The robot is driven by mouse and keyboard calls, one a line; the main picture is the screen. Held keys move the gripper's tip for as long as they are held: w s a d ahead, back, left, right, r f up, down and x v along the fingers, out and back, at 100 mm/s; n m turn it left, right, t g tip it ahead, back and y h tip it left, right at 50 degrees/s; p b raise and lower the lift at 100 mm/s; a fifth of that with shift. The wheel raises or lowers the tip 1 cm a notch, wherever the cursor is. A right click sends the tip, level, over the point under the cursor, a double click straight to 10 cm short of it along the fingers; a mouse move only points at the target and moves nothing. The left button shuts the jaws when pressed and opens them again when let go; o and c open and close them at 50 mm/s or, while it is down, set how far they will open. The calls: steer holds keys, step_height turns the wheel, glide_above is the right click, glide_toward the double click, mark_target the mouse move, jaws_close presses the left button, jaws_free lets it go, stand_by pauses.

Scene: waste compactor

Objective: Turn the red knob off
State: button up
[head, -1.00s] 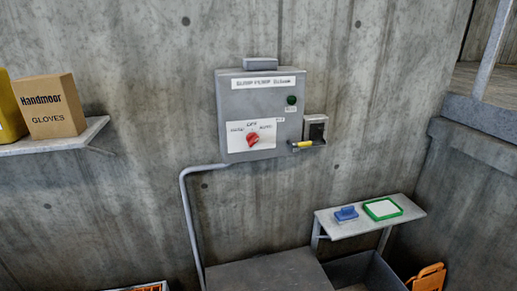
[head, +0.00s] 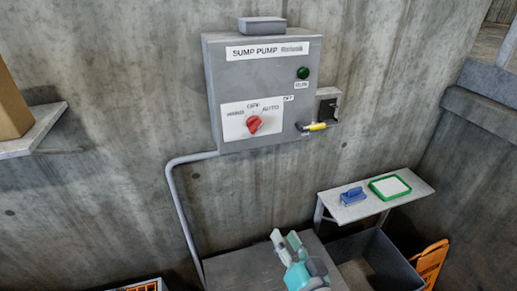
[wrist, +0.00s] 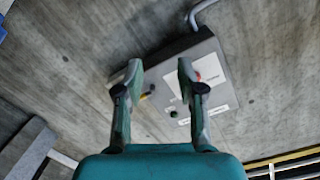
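The red knob (head: 254,124) sits on a white plate (head: 240,131) low on the front of the grey sump pump box (head: 222,85). The plate reads OFF at the top and AUTO at the right. The knob looks slanted towards the upper right, but its exact setting is too small to tell. My gripper (head: 286,241) is at the bottom of the head view, below the box and apart from it. In the wrist view my gripper (wrist: 160,68) is open and empty. There the red knob (wrist: 198,76) shows beside the right finger, partly hidden.
A lever with a yellow grip (head: 317,127) sticks out at the box's lower right. A grey conduit (head: 178,195) runs down at left. A shelf (head: 352,212) with a blue item and a green-rimmed tray is lower right. The wall around the box is clear.

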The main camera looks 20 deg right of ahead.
steer(key=w+r+m, duration=0.2)
steer(key=w+r, duration=0.4)
steer(key=r, duration=0.2)
steer(key=m+t, duration=0.1)
glide_toward(257, 129)
steer(key=w, duration=0.8)
steer(key=shift+w, duration=0.4)
jaws_close()
